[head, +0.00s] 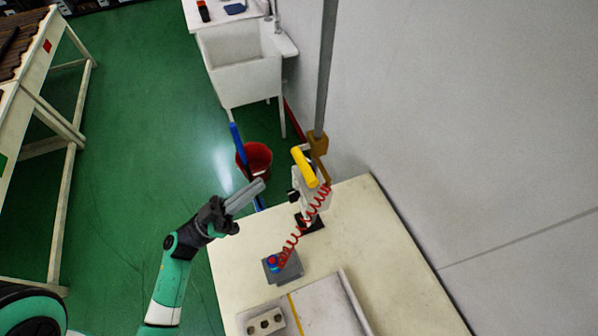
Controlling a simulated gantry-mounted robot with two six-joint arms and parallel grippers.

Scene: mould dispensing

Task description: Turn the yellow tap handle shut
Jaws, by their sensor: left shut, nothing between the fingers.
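The yellow tap handle (304,167) sits beside the wall, above the far end of the pale table. It slants from upper left to lower right, next to a brown valve body (318,144) on a grey vertical pipe (326,70). My left gripper (261,184) is shut and empty, its grey fingers pointing up and right. Its fingertips are left of the handle and apart from it in the picture. A white device (316,201) stands just below the handle. My right gripper is not in view.
A red coiled cord (305,222) runs from near the device to a grey button box (283,267) on the pale table (385,245). A tray (330,308) lies in front. A red bucket (257,158) and white sink (240,65) stand behind. The table's right side is clear.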

